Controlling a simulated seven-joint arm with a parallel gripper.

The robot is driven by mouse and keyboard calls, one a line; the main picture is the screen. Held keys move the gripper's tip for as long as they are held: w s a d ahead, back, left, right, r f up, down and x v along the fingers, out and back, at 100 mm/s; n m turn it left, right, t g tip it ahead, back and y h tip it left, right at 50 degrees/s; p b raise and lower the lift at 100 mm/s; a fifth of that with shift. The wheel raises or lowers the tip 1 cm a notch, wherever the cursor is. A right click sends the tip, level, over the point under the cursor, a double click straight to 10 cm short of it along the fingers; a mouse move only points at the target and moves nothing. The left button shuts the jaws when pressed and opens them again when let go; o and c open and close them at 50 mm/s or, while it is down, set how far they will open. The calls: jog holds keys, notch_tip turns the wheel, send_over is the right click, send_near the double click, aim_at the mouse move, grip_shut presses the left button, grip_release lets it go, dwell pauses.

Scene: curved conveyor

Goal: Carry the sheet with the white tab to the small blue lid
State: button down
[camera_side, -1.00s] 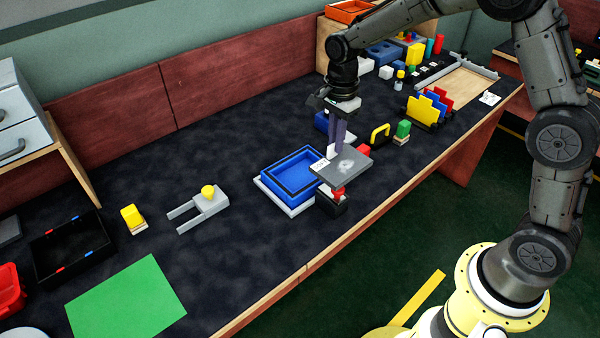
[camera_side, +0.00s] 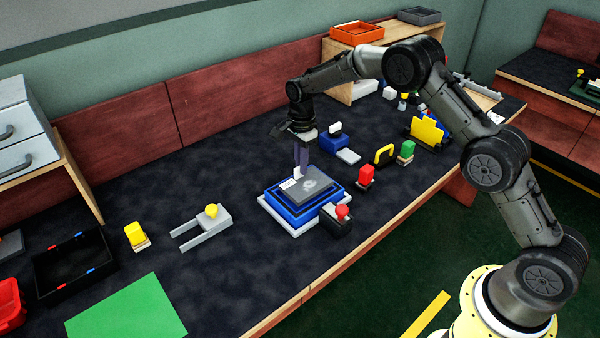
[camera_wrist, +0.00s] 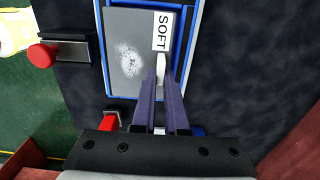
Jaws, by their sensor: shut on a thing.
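The grey sheet (camera_side: 318,183) lies flat over the blue tray-like lid (camera_side: 276,203), which sits on a white base. The sheet bears a white label reading SOFT and an upright white tab (camera_wrist: 161,68). My gripper (camera_side: 301,166) points down and is shut on the tab, near one side of the sheet. In the wrist view the sheet (camera_wrist: 125,75) lies within the lid's blue rim (camera_wrist: 193,50). I cannot tell whether it rests on the lid or hangs just above. The lid's inside is mostly hidden.
A dark block with a red knob (camera_side: 342,212) stands close at the lid's front right. A grey fork-shaped piece (camera_side: 205,227) lies left. Dark table is clear between.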

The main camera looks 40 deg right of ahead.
aim_at(306, 180)
jog(key=shift+w+f, duration=0.15)
jog(key=shift+f, duration=0.1)
jog(key=shift+w+f, duration=0.1)
jog(key=shift+f, duration=1.5)
jog(key=c, duration=0.9)
grip_release()
jog(key=shift+f, duration=0.15)
jog(key=shift+c, duration=0.2)
